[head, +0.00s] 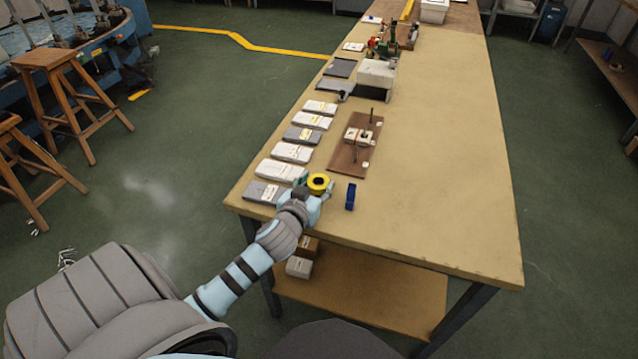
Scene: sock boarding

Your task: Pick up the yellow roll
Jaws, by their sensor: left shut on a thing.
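The yellow roll (319,183), a ring with a dark centre, is near the front left part of the long tan table (440,200). My left gripper (318,186) is at the roll and shut on it, with its fingers partly hidden by the roll and the wrist. I cannot tell whether the roll touches the table. My right gripper does not show.
A blue object (350,196) stands just right of the roll. Flat packs, one of them a grey pack (265,192), line the left edge. A brown board (345,155) with a small fixture lies behind. The table's right side is clear.

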